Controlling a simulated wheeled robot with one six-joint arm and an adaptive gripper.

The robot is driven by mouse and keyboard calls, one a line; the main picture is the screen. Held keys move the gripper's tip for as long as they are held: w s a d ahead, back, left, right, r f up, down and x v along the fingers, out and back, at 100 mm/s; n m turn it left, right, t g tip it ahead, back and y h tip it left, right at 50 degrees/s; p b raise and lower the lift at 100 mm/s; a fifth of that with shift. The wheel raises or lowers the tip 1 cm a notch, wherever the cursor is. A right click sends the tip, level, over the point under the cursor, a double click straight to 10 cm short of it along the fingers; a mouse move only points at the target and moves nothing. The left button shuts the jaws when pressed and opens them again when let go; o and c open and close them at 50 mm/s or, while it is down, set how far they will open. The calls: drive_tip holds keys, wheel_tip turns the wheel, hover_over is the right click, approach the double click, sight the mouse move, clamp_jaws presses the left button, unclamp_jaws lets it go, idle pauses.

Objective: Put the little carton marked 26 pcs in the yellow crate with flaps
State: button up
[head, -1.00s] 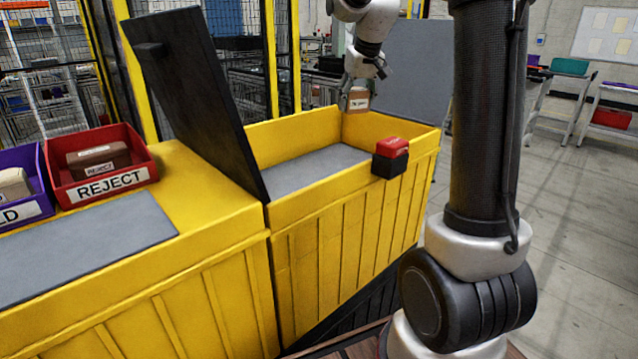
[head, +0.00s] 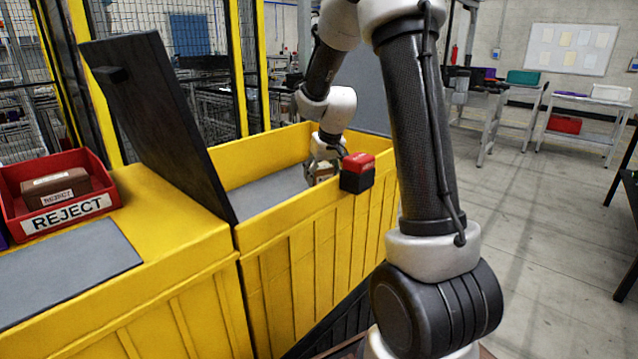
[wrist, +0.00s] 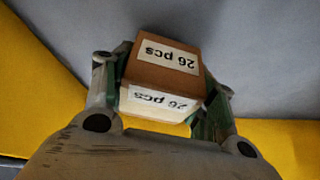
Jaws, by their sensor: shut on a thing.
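The little carton marked 26 pcs (wrist: 165,75) is brown with white labels and sits between the fingers of my gripper (wrist: 162,97), which is shut on it. In the head view my gripper (head: 324,165) is down inside the yellow crate (head: 305,245), near its right end, with the carton (head: 322,171) partly hidden by the fingers and the crate's near side. The wrist view shows the crate's grey floor (wrist: 270,60) beyond the carton. I cannot tell whether the carton touches the floor. A dark flap (head: 160,125) stands raised and tilted at the crate's left end.
A red and black box (head: 357,172) is on the crate's near rim, close beside my gripper. A red bin labelled REJECT (head: 65,205) holds a brown carton on the yellow surface at left. The crate floor left of my gripper is clear.

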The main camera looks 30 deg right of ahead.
drive_tip(key=shift+f, duration=1.3)
drive_tip(key=shift+f, duration=0.15)
drive_tip(key=o, duration=1.1)
drive_tip(key=v, duration=1.2)
